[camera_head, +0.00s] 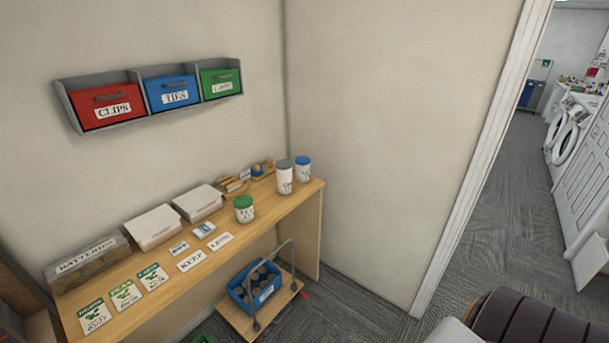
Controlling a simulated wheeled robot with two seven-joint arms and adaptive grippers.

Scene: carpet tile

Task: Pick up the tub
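Which thing is the tub is not certain. A white tub with a green lid (244,209) stands upright on the wooden bench (216,262). A white tub with a grey lid (284,177) and a white tub with a blue lid (303,169) stand near the bench's far right corner. A blue open bin (238,296) with dark round pieces and a white label sits on a low wooden trolley (232,322) beside the bench.
Labelled cards, two white boxes (153,227) and a batteries box (88,264) lie along the bench. Red, blue and green bins (172,93) hang on the wall. A dark ribbed object (530,322) fills the lower right. Carpet is clear through the doorway.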

